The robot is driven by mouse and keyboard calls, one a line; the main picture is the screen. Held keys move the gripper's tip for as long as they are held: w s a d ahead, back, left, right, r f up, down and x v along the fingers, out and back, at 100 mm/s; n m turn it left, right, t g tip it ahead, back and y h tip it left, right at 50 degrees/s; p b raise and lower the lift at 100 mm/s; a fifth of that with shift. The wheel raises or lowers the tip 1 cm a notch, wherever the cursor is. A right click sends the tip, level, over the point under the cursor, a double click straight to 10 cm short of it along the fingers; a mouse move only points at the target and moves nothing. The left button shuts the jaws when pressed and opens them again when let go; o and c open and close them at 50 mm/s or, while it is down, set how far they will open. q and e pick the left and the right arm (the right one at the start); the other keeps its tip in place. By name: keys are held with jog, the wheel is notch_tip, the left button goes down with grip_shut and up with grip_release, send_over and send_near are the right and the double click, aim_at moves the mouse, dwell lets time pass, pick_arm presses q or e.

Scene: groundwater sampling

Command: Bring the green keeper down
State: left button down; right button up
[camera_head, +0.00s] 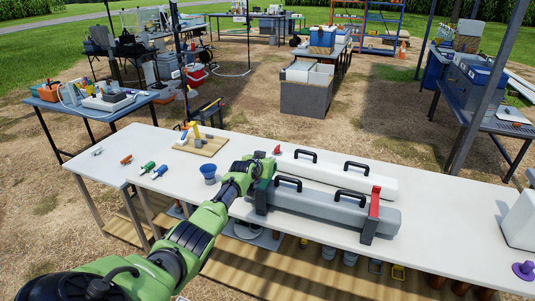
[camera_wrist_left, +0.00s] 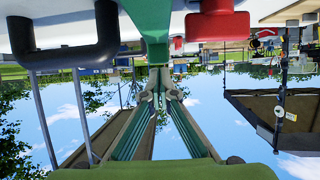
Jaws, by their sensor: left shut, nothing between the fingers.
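A long grey case (camera_head: 325,208) with two black handles lies on the white table. A red keeper (camera_head: 375,203) stands at its right end. The green keeper (camera_head: 268,169) is at its left end, mostly hidden behind my left gripper (camera_head: 262,163). In the left wrist view the green keeper (camera_wrist_left: 154,28) hangs at top centre, that picture being upside down. The fingertips of my left gripper (camera_wrist_left: 160,82) are shut and empty, right at its narrow end; I cannot tell whether they touch it. My right gripper is not in view.
A white case (camera_head: 335,176) with black handles lies behind the grey one, with a red part (camera_head: 277,150) at its left end. A blue cup (camera_head: 208,174), green tools (camera_head: 148,168) and a wooden board (camera_head: 201,145) are to the left. The table's front left is clear.

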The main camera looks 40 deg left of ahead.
pick_arm(q)
notch_tip(320, 180, up, 4)
jog(key=p, duration=0.3)
jog(key=shift+r, duration=0.15)
jog(key=s+d+r, duration=0.2)
jog(key=s+r, duration=0.4)
jog(key=s, duration=0.1)
